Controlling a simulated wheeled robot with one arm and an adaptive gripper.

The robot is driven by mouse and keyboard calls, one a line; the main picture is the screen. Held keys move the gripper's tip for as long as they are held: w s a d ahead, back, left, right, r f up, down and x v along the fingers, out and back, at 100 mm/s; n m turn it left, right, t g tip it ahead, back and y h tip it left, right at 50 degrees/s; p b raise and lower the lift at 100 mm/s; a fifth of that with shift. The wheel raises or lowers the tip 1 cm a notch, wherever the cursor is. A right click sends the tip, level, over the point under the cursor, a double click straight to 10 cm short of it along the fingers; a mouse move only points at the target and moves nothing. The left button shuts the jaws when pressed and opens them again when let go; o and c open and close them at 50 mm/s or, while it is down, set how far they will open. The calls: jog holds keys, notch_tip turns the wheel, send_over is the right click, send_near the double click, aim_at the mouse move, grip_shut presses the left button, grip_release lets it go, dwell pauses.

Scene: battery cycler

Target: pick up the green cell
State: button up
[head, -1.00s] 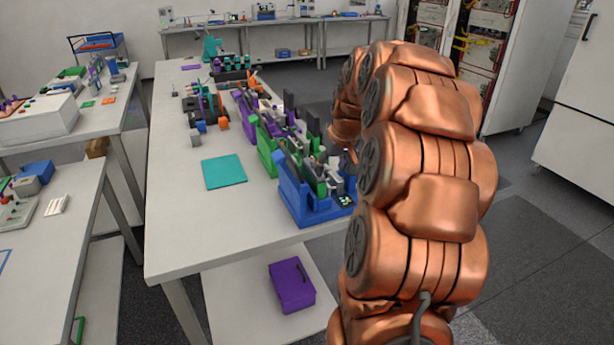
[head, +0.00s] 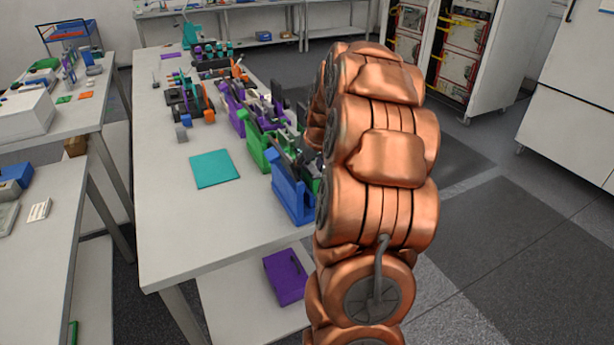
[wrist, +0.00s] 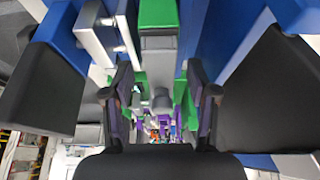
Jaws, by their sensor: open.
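In the wrist view, a green block with a grey lower part (wrist: 158,14) shows at the top middle, beyond my fingertips; it may be the green cell, but I cannot be sure. My gripper (wrist: 162,88) is open, with its two dark fingers apart and no object clearly held between them. In the head view, my copper arm hides my gripper and part of the row of holders. The blue holder (head: 291,196) and the green holder (head: 257,150) stand at the table's right side, beside my arm. No separate green cell can be made out there.
The white table (head: 185,235) carries a teal mat (head: 214,168) left of the holders, with bare surface around it. A purple holder (head: 229,118) stands farther back. A purple box (head: 285,277) lies on the lower shelf. Open floor lies to the right.

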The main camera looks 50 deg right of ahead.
jog(key=shift+x, duration=0.9)
grip_shut()
